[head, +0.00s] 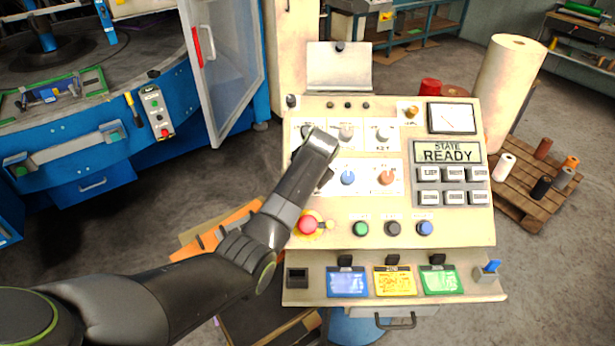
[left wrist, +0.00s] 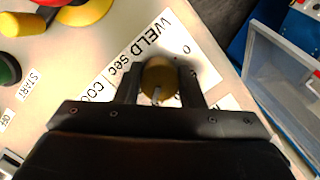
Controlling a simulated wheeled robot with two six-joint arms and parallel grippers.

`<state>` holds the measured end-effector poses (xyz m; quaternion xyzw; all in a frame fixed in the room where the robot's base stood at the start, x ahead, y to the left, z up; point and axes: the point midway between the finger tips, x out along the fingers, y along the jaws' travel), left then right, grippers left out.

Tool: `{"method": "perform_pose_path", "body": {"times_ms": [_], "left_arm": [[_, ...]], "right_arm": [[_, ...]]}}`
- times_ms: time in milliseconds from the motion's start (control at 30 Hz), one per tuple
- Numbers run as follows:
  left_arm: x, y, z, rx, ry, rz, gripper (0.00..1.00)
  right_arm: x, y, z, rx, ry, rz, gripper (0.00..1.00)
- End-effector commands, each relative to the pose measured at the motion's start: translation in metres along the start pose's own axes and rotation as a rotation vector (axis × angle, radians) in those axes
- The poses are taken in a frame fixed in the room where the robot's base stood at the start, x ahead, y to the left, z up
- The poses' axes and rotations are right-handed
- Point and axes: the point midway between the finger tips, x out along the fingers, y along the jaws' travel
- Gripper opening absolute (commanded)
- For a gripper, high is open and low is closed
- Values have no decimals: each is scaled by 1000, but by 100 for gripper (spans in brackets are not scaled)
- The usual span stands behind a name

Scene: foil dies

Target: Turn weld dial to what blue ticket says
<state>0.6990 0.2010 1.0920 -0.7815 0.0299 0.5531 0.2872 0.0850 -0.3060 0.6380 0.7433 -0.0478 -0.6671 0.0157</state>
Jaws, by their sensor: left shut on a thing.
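The weld dial (left wrist: 157,74) is a round, brass-coloured knob with a pale pointer line, beside the printed label "WELD sec" in the left wrist view. My left gripper (left wrist: 160,88) is shut on it, one finger on each side. In the head view my left gripper (head: 325,177) reaches down to the panel's left part, and my arm hides the dial there. The blue ticket (head: 347,282) stands on the front ledge, leftmost of three tickets; its writing is too small to read. My right gripper is not in view.
The panel (head: 455,230) carries other knobs, a red stop button (head: 307,224) near my left arm, and a "READY" display (head: 448,152). A yellow ticket (head: 395,281) and a green ticket (head: 441,280) stand right of the blue one. An open cabinet door (head: 222,65) is at the left.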

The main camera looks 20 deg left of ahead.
Motion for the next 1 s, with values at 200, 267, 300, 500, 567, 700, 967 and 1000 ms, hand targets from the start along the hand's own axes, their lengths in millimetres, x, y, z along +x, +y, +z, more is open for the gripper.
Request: {"method": "perform_pose_path", "body": {"times_ms": [200,267,300,500,567,700,967,1000], "left_arm": [[0,0,-1,191,3,-41,12],[0,0,-1,239,3,-51,12],[0,0,-1,269,3,-57,12],[-1,0,-1,391,4,-83,12],[-1,0,-1,419,4,-88,12],[-1,0,-1,466,4,-98,12],[-1,0,-1,503,4,-105,12],[-1,0,-1,505,4,-105,12]], "right_arm": [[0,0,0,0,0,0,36],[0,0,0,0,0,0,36],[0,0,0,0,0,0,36],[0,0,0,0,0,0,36],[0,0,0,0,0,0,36],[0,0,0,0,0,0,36],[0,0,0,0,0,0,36],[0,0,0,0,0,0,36]]}}
